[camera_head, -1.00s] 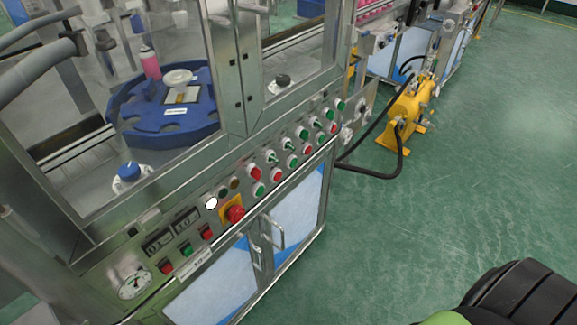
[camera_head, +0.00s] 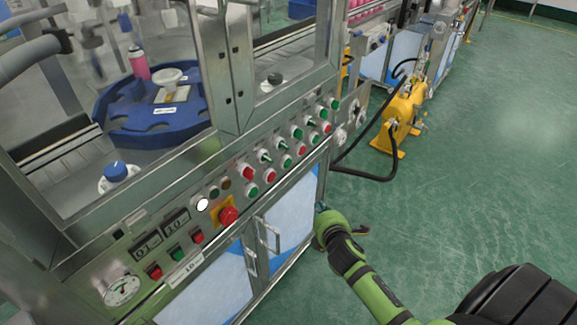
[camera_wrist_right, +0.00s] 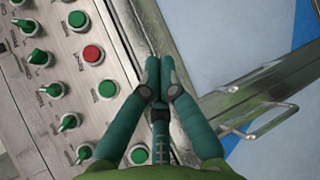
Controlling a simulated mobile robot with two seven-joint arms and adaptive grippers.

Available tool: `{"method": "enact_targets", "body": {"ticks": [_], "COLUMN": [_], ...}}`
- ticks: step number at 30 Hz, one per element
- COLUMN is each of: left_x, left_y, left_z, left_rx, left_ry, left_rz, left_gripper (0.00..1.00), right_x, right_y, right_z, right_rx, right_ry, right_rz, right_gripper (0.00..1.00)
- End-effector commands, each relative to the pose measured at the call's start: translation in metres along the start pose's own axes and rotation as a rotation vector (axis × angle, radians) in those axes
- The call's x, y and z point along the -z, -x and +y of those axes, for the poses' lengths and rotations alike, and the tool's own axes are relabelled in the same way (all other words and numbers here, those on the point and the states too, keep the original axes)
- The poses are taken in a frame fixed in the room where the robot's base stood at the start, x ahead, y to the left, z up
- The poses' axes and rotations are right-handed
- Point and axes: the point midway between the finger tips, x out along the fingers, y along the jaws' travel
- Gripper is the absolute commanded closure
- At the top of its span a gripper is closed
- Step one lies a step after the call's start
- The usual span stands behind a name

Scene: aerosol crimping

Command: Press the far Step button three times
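The control panel (camera_head: 190,205) on the machine front carries rows of green and red round buttons and green selector knobs. At its far end are a green button (camera_head: 334,103) and a red button (camera_head: 327,127). The labels are too small to read, so I cannot tell which one is the far Step button. In the right wrist view, a green button (camera_wrist_right: 107,89) and a red button (camera_wrist_right: 92,54) lie left of my right gripper (camera_wrist_right: 160,62). Its fingers are together and empty, apart from the buttons. In the head view, my right gripper (camera_head: 320,208) is in front of the cabinet, below the panel's far end. My left gripper is out of view.
Metal door handles (camera_head: 268,235) stick out from the cabinet below the panel. A red emergency knob (camera_head: 228,215) sits on a yellow plate. A yellow pump (camera_head: 400,115) with black hoses stands on the floor beyond. The green floor at right is open.

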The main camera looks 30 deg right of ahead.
Motion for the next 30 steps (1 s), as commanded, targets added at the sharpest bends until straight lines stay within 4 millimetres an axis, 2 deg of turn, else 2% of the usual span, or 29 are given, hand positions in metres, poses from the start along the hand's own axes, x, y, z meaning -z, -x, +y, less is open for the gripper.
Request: {"method": "enact_targets", "body": {"ticks": [1,3,6,9,23,30], "left_x": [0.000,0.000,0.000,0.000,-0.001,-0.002], "left_y": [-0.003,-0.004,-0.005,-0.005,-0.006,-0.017], "left_z": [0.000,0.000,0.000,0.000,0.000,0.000], "left_rx": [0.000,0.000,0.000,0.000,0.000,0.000], "left_ry": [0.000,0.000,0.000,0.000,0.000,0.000], "left_rz": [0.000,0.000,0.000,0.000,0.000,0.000], "left_gripper": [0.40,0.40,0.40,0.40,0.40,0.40], "right_x": [-0.008,-0.018,-0.029,-0.034,-0.035,-0.021], "right_y": [0.001,0.004,0.009,0.012,0.011,-0.005], "right_z": [0.017,0.037,0.057,0.068,0.072,0.082], "right_rx": [-0.036,-0.074,-0.112,-0.131,-0.138,-0.139], "right_ry": [0.040,0.092,0.146,0.176,0.186,0.182], "right_rz": [-0.021,-0.048,-0.079,-0.097,-0.102,-0.101], "right_gripper": [1.00,1.00,1.00,1.00,1.00,1.00]}}
